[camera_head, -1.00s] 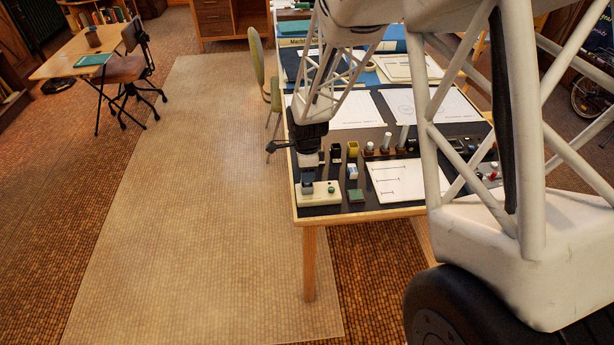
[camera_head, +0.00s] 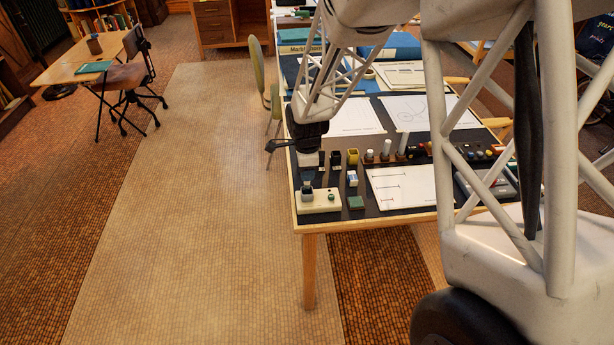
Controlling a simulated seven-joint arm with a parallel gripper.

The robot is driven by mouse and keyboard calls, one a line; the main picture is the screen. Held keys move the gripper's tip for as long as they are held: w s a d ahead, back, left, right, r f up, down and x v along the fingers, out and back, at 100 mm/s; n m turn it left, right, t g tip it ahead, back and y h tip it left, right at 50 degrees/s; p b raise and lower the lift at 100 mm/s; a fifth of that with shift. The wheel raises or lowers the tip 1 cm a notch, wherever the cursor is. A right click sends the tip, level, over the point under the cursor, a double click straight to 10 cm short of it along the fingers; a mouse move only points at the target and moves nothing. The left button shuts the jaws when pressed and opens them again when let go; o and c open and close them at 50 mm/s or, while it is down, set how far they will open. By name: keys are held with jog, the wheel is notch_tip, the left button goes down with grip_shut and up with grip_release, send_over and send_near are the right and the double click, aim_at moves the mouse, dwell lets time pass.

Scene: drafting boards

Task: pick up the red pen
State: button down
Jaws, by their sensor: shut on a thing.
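My gripper (camera_head: 308,160) is over the near left corner of the dark-topped table (camera_head: 352,213). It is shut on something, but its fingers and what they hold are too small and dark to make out. Below it is a cream block (camera_head: 322,206) with a small dark item (camera_head: 307,190) standing at its left end and a green spot at its right. I cannot pick out a red pen for certain. A small red item (camera_head: 497,154) shows among the things at the table's right side, but its shape is unclear.
A green block (camera_head: 355,203) and a white sheet (camera_head: 405,186) lie nearer the front.

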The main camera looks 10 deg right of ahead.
jog(key=s+d+r, duration=0.2)
jog(key=s, duration=1.3)
jog(key=shift+s+d, duration=0.25)
jog(key=shift+s, duration=0.15)
jog(key=shift+w+r, duration=0.1)
jog(key=w+d+n, duration=0.9)
jog(key=w+d, duration=0.4)
jog(key=shift+w, duration=0.3)
dwell(0.5)
jog(key=shift+f, duration=2.9)
jog(key=shift+f, duration=0.65)
dwell(0.3)
